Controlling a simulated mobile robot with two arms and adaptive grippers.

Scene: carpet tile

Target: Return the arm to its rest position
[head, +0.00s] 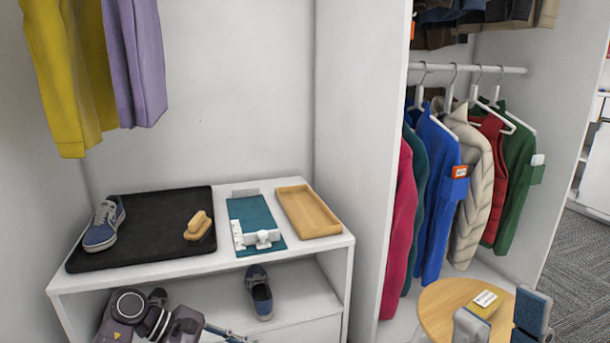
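My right gripper (502,320) is at the bottom right, in front of a round wooden table (440,310). Its two fingers stand apart, with no object visibly held between them. My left arm (140,315) is at the bottom left, in front of the lower shelf. Only a small part of what seems to be my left gripper (228,335) shows at the bottom edge, so its opening cannot be judged.
A yellow box with a white label (484,302) sits on the round table. A white shelf unit (300,258) holds a black mat (150,222), a shoe (104,226), a brush (199,226), a teal board (243,213) and a wooden tray (309,211). Jackets (438,195) hang at right.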

